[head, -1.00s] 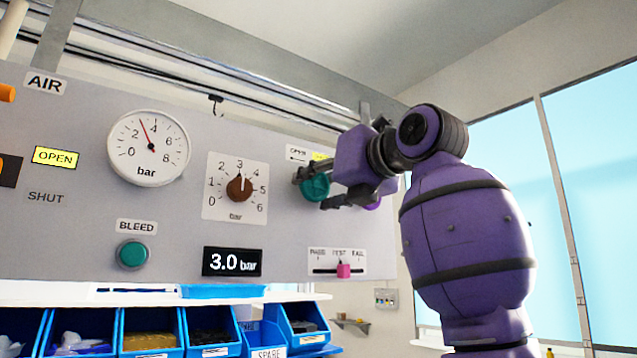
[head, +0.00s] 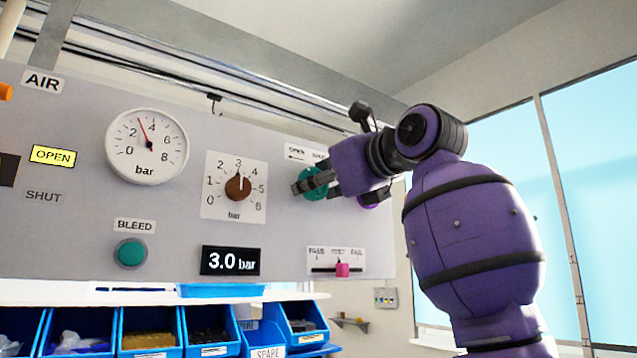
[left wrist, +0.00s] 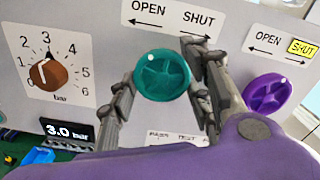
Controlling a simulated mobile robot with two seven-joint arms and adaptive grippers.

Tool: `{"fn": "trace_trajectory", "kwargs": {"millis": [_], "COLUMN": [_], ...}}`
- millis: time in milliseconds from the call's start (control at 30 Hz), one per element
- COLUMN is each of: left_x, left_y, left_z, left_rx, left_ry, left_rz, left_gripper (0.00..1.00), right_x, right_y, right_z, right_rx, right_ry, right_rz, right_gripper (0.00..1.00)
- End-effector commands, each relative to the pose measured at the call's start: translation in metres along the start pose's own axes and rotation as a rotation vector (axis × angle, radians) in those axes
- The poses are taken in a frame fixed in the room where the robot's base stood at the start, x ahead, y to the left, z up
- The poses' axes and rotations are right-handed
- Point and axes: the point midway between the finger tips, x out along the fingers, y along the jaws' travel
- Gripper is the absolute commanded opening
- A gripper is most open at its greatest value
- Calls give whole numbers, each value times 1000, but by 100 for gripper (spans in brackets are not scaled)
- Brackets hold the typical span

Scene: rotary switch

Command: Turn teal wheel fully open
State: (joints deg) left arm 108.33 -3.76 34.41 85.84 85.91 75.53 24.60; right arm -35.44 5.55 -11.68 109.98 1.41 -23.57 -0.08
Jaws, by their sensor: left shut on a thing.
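The teal wheel (left wrist: 162,76) is round and ribbed, with a small white dot near its top edge in the left wrist view. In the head view the wheel (head: 314,184) is partly hidden by my gripper. My left gripper (left wrist: 160,80) is shut on the wheel, one finger at its left side and the other at its right. In the head view this gripper (head: 309,185) reaches in from the right. The OPEN/SHUT label (left wrist: 173,17) above the wheel shows no yellow highlight. My right gripper is not in view.
A purple wheel (left wrist: 268,94) sits close to the right, its SHUT label yellow. A brown knob (head: 238,188) is to the left, a pink slider (head: 342,269) below. The gauge (head: 146,146) reads about 3. Blue bins (head: 150,332) stand under the panel.

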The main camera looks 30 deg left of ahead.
Motion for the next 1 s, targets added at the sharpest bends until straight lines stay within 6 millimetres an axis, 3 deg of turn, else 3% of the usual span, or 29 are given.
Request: {"fn": "trace_trajectory", "kwargs": {"millis": [1000], "left_x": [2], "left_y": [-1], "left_z": [-10], "left_rx": [-962], "left_ry": [5], "left_rz": [10], "left_gripper": [19], "right_x": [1], "right_y": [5], "right_z": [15], "right_rx": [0], "right_ry": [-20], "right_rz": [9], "right_gripper": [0]}}
